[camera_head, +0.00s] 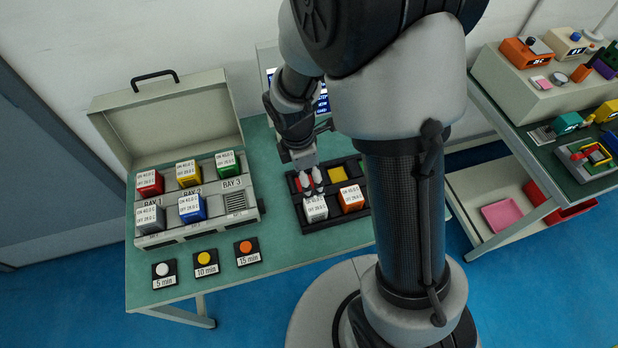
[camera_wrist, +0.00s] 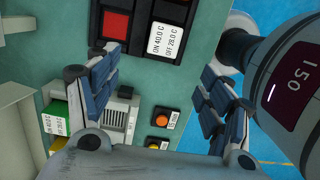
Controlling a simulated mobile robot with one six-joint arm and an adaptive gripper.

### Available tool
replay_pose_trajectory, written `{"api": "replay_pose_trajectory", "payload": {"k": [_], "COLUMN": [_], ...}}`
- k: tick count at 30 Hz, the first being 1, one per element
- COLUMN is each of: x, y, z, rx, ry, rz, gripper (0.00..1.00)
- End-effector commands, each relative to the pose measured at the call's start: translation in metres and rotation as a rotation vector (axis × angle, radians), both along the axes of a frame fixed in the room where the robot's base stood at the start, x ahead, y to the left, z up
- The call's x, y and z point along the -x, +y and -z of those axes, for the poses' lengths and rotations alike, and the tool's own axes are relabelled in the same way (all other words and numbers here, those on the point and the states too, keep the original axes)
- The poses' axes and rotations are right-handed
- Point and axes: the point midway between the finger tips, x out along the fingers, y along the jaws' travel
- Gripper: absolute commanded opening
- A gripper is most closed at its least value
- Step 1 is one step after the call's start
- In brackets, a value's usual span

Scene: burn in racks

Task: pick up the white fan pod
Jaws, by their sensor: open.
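The white fan pod (camera_head: 315,209) stands in the front row of the dark tray (camera_head: 341,221), left of the orange pod (camera_head: 351,198). My gripper (camera_head: 310,182) is open and empty, above the tray and just behind the white pod in the head view. In the wrist view the two fingers (camera_wrist: 163,65) are spread wide, with the pod's label beyond their tips. Whether they touch anything is unclear.
A red slot (camera_wrist: 115,22) lies beside the pod; a yellow slot (camera_head: 340,174) is farther back. The open bay case (camera_head: 190,236) at left holds several coloured pods, with one bare bay (camera_head: 236,201). Timer buttons (camera_head: 205,263) line the front. A cluttered bench (camera_head: 560,130) stands right.

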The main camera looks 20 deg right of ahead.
Motion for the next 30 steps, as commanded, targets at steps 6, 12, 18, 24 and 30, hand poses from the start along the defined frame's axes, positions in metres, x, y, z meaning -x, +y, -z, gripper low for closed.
{"api": "replay_pose_trajectory", "payload": {"k": [6,12,18,24,30], "x": [0.002,0.002,0.002,0.003,0.01], "y": [-0.006,-0.011,-0.014,-0.015,-0.015], "z": [0.05,0.092,0.113,0.122,0.152], "rx": [0.001,0.0,0.0,0.0,0.0], "ry": [0.007,0.005,0.001,0.003,0.003], "rz": [0.001,0.004,0.004,0.003,0.003], "gripper": [0.73,0.73,0.73,0.73,0.73]}}
